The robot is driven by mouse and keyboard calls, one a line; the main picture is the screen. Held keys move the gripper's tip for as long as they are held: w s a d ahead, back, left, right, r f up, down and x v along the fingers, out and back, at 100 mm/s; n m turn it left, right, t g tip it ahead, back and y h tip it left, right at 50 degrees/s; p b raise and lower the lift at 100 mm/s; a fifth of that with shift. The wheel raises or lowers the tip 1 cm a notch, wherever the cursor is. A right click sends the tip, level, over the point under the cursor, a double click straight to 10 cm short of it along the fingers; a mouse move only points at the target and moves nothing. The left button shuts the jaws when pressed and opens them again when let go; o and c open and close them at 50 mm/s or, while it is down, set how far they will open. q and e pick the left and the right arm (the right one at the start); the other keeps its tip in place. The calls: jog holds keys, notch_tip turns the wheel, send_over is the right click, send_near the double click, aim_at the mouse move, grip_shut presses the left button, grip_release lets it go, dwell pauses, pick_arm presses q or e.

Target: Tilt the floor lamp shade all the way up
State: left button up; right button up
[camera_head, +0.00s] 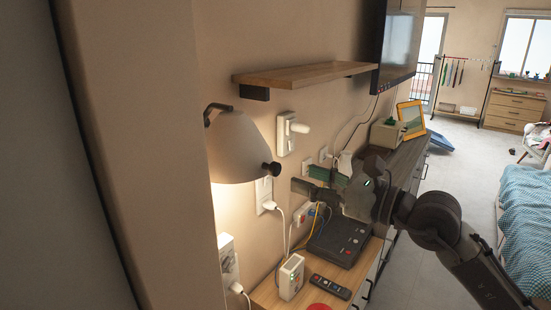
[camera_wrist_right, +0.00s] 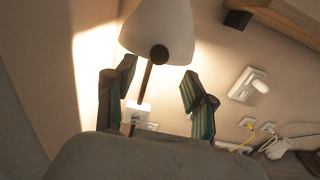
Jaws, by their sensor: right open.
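The floor lamp's pale, cone-shaped shade (camera_head: 238,147) is at the left of the head view, with its wide end facing down and light spilling onto the wall below. A black knob (camera_head: 271,169) sticks out of the shade's lower right side. My right gripper (camera_head: 309,180) is right of the knob, open and apart from it. In the right wrist view the shade (camera_wrist_right: 160,30) and its knob (camera_wrist_right: 158,54) are beyond the open fingers (camera_wrist_right: 158,85), just above the gap between them. A dark pole (camera_wrist_right: 145,78) shows below the shade. My left gripper is not in view.
A wooden shelf (camera_head: 305,74) juts from the wall above and right of the shade. Below my right gripper, a cabinet top (camera_head: 263,294) holds a black router (camera_head: 340,241), a remote (camera_head: 330,287) and a white device (camera_head: 291,277). Outlets and cables line the wall.

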aim_at(278, 169)
jog(key=p+x, duration=0.2)
jog(key=x, duration=0.5)
jog(key=shift+w+a+r+p, duration=0.15)
jog(key=shift+a+p, duration=0.05)
jog(key=shift+p, duration=0.1)
jog(key=shift+w+a, duration=0.25)
jog(key=shift+a, duration=0.1)
grip_shut()
